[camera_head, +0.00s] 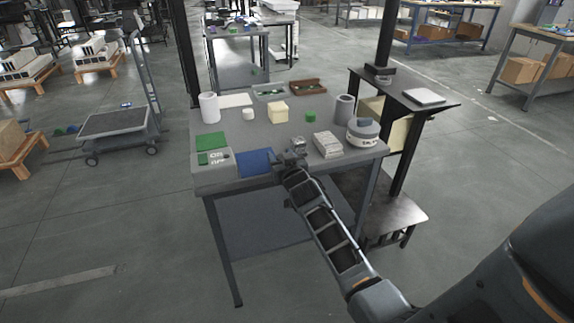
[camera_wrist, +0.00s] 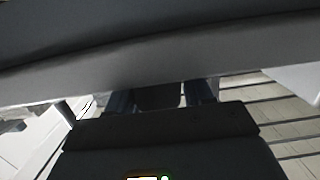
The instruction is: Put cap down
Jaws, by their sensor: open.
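My gripper (camera_head: 291,159) is open at the front edge of the grey worktable (camera_head: 262,131), right of a blue mat. A small grey item (camera_head: 298,142) lies just beyond it; I cannot tell whether they touch. A round blue-grey and white thing with dark lettering (camera_head: 363,130) stands at the table's right front corner, apart from the gripper. It may be the cap, but I cannot be sure. In the wrist view, the two fingers of my gripper (camera_wrist: 160,98) are apart, with a dark shape between them. A large grey surface (camera_wrist: 160,75) crosses close in front and hides what lies beyond.
A striped pale stack (camera_head: 328,144) lies right of the gripper. The blue mat (camera_head: 254,163) and a white lettered box (camera_head: 218,161) are at left. A white roll (camera_head: 208,107), a grey cylinder (camera_head: 344,108) and a yellow block (camera_head: 278,113) stand farther back. A dark side stand (camera_head: 410,92) adjoins at right.

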